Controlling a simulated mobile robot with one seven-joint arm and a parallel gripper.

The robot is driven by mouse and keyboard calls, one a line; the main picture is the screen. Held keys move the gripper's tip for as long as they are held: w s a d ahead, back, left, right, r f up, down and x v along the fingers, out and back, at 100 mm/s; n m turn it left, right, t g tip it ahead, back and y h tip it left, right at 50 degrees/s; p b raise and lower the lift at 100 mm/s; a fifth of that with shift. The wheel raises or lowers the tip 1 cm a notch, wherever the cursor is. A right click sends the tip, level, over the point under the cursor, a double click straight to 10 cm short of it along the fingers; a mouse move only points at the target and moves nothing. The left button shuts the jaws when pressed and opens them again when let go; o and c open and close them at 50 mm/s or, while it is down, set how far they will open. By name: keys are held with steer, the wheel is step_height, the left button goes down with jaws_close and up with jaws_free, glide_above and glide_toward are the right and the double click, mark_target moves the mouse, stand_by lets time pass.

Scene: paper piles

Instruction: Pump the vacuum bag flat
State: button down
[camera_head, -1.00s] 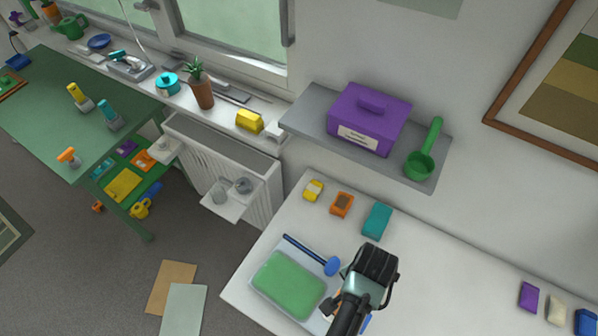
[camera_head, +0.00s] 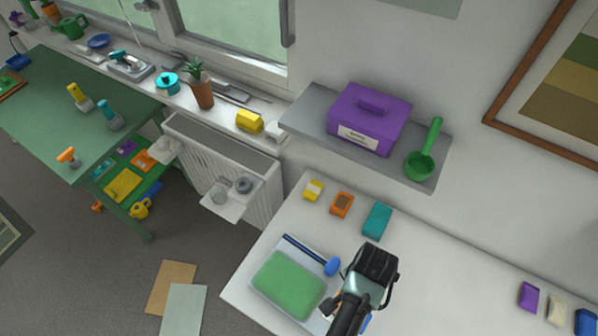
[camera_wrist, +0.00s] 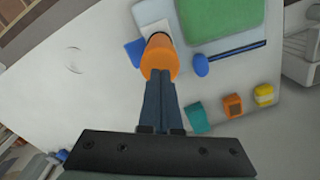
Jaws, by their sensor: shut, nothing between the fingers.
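The vacuum bag (camera_head: 290,283) lies flat-sided on the white table, a clear bag around a green block. It shows partly at the top of the wrist view (camera_wrist: 218,17). A dark blue strip runs along its edge, with a blue rounded piece (camera_wrist: 201,65) at one end. An orange cylinder (camera_wrist: 160,58), seemingly the pump's handle, stands beside the bag near a white and blue part. My gripper (camera_wrist: 161,84) is shut and empty, its fingertips at the orange cylinder; whether they touch it I cannot tell. In the head view my wrist hides most of the pump.
Yellow (camera_head: 313,190), orange (camera_head: 342,204) and teal (camera_head: 377,221) blocks lie on the table behind the bag. A grey shelf (camera_head: 300,122) above holds a purple box (camera_head: 369,118) and a green scoop (camera_head: 420,164).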

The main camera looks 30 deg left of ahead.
steer(key=shift+f, duration=0.15)
steer(key=shift+f+b, duration=1.5)
steer(key=shift+f, duration=0.6)
steer(key=shift+r, duration=0.2)
steer(key=shift+r+p, duration=2.05)
steer(key=shift+p, duration=0.35)
step_height(320, 180, up, 6)
steer(key=p, duration=0.6)
